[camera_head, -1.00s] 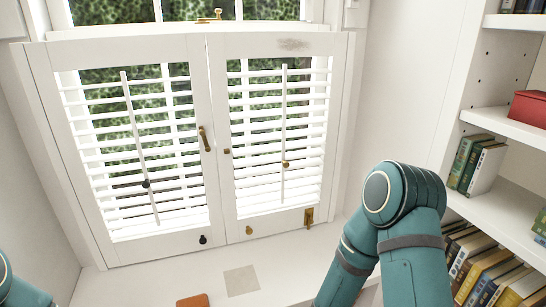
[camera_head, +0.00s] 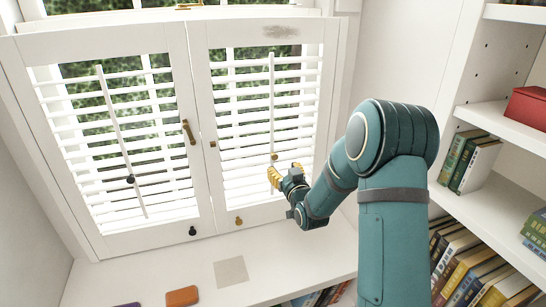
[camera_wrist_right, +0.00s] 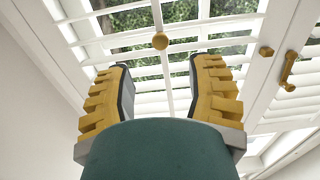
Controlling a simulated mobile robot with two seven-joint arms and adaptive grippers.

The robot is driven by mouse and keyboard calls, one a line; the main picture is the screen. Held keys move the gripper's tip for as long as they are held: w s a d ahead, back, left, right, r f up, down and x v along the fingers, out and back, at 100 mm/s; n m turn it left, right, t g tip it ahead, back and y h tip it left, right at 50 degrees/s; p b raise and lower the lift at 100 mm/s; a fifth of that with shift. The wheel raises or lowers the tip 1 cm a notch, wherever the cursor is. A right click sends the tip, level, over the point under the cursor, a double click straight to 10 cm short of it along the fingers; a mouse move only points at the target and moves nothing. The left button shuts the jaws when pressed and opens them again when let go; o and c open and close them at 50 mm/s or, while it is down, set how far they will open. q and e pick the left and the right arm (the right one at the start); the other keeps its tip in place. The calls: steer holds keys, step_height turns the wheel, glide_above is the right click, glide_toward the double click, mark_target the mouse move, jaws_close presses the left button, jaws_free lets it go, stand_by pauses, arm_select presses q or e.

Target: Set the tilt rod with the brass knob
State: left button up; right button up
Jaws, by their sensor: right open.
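The tilt rod with the brass knob (camera_head: 271,95) runs down the front of the right shutter's white slats. Its round brass knob (camera_head: 274,157) sits low on the rod and also shows in the right wrist view (camera_wrist_right: 160,41). My right gripper (camera_head: 277,176), with yellow fingers, is just below the knob in the head view and covers part of the lower rod. In the right wrist view the fingers (camera_wrist_right: 160,72) stand apart, with the knob beyond the tips, roughly centred between them. Nothing is held. My left gripper is not in view.
The left shutter has another rod with a dark knob (camera_head: 130,180). A brass handle (camera_head: 188,132) and a small brass knob (camera_head: 213,144) flank the shutters' meeting edge. Bookshelves (camera_head: 480,192) stand at the right. An orange-brown object (camera_head: 182,296) lies on the white ledge below.

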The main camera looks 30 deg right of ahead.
mark_target(275, 158)
steer(key=x, duration=0.8)
steer(key=shift+w, duration=0.35)
steer(key=shift+o, duration=0.2)
jaws_close()
